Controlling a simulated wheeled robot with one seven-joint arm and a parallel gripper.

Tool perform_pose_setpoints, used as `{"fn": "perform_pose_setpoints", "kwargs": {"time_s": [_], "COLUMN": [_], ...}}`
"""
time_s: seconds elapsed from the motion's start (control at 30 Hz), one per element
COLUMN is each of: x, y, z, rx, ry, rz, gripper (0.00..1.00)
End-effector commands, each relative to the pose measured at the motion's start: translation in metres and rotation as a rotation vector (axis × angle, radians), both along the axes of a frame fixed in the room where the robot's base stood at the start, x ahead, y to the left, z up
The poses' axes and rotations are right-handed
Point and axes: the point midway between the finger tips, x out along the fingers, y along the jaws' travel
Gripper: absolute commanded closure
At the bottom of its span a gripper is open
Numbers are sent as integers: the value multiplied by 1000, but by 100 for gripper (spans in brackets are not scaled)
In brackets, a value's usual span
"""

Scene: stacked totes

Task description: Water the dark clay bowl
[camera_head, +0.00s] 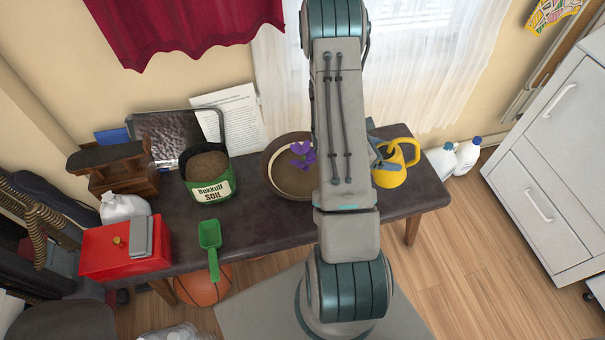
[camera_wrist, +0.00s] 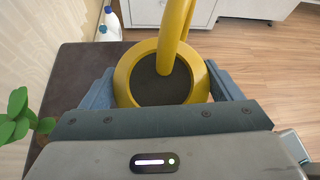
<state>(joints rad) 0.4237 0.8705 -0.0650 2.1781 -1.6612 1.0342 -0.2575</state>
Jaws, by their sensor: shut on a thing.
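The dark clay bowl (camera_head: 268,173) sits on the dark bench, with soil and a purple flower in it. My arm hides its right side in the head view. A yellow watering can (camera_head: 391,178) is at the bench's right end, upright. In the wrist view its round opening and tall handle (camera_wrist: 170,35) show between my blue-grey fingers. My gripper (camera_wrist: 160,88) is shut on the watering can (camera_wrist: 123,75). In the head view my gripper is mostly hidden behind my arm. I cannot tell if the can touches the bench.
Green leaves (camera_wrist: 17,112) show left of the can in the wrist view. White bottles (camera_head: 467,152) stand beyond the bench's right end.

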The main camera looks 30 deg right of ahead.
Motion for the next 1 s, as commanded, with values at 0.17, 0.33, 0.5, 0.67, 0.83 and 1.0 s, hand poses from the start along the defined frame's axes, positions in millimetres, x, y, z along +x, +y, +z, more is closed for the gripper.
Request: {"fn": "perform_pose_setpoints", "kwargs": {"time_s": [0.17,0.33,0.5,0.67,0.83,1.0], "x": [0,0,1,1,1,1], "y": [-1,-1,0,1,1,1], "z": [2,5,13,19,20,20], "rx": [-4,-22,-60,-87,-90,-89], "ry": [0,13,39,60,62,61], "rz": [-1,-1,0,0,-1,-1], "gripper": [47,47,47,47,47,47]}}
